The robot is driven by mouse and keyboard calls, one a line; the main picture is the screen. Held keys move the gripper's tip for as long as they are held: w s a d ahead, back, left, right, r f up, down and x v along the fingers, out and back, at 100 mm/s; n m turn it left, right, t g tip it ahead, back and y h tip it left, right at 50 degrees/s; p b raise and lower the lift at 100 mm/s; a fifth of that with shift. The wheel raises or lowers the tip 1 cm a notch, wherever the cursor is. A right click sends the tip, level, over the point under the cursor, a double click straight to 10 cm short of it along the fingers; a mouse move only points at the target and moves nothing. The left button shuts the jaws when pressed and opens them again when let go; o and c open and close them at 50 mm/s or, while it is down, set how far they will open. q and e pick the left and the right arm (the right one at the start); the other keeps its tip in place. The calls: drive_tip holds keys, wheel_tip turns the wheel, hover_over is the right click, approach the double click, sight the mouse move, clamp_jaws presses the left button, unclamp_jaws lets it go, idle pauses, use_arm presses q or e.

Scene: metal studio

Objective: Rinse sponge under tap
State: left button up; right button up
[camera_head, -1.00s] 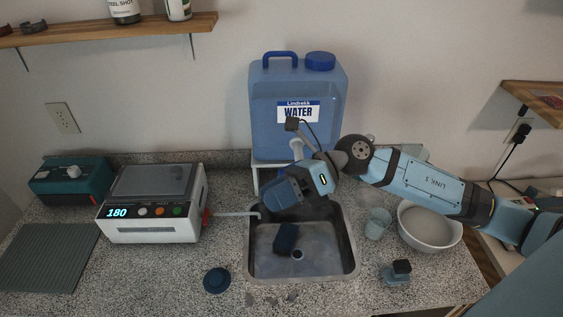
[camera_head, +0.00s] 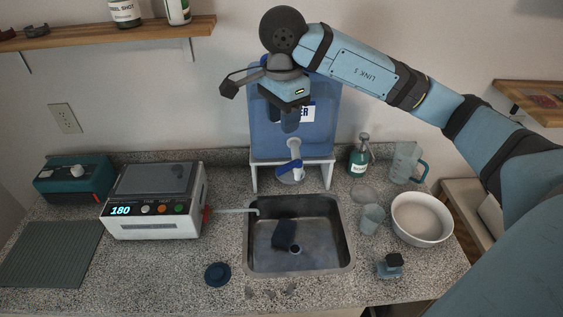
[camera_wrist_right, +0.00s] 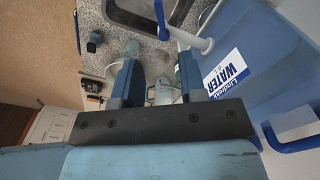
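A dark blue block, which looks like the sponge (camera_head: 285,232), lies on the sink (camera_head: 328,250) floor beside the drain. The tap (camera_head: 293,167), white with a blue part, sticks out low on the front of the blue water container (camera_head: 262,135), above the sink's back edge. It also shows in the right wrist view (camera_wrist_right: 190,40). No water stream is visible. My right gripper (camera_head: 291,124) is raised in front of the container, above the tap. Its fingers are apart with nothing between them in the right wrist view (camera_wrist_right: 158,75). My left gripper is not in view.
The container stands on a white stand (camera_head: 254,178). A scale-like device (camera_head: 155,222) reading 180 is left of the sink. Right of it are a glass (camera_head: 371,218), a white bowl (camera_head: 422,218), a soap bottle (camera_head: 359,160) and a jug (camera_head: 404,160). A blue round item (camera_head: 217,274) lies in front.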

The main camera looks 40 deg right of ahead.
sight(283, 166)
wheel_tip(283, 166, down, 11)
drive_tip(key=shift+f+p, duration=0.1)
drive_tip(key=shift+p, duration=1)
drive_tip(key=shift+f, duration=0.7)
clamp_jaws()
